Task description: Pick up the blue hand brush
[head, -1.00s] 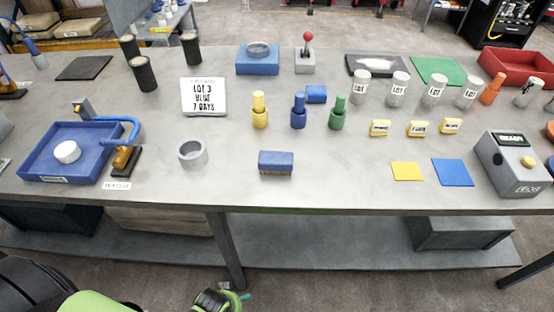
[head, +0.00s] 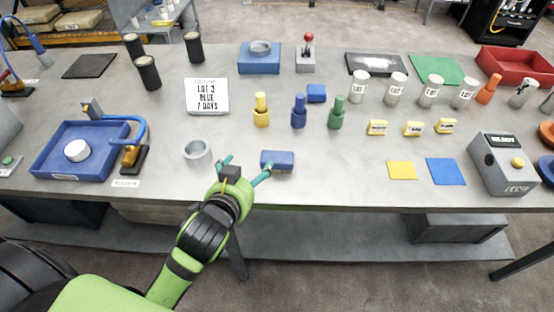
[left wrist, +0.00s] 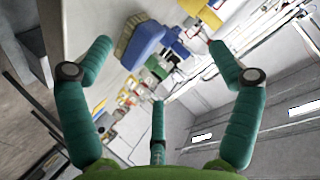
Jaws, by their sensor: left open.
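The blue hand brush (head: 278,159) lies near the front edge of the grey table in the head view. In the left wrist view the brush (left wrist: 145,42) shows a blue body and tan bristles, between the spread fingers and beyond them. My left gripper (head: 245,168) has teal fingers that are spread and empty. It is at the table's front edge, just left of the brush, with one fingertip close to the brush's lower left corner. I cannot tell whether they touch. My right gripper is in neither view.
A grey ring (head: 197,152) stands just left of my left gripper. Yellow, blue and green bottles (head: 299,112) stand behind the brush. A blue tray (head: 48,160) is at the left. The table is clear between the brush and the yellow mat (head: 402,170).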

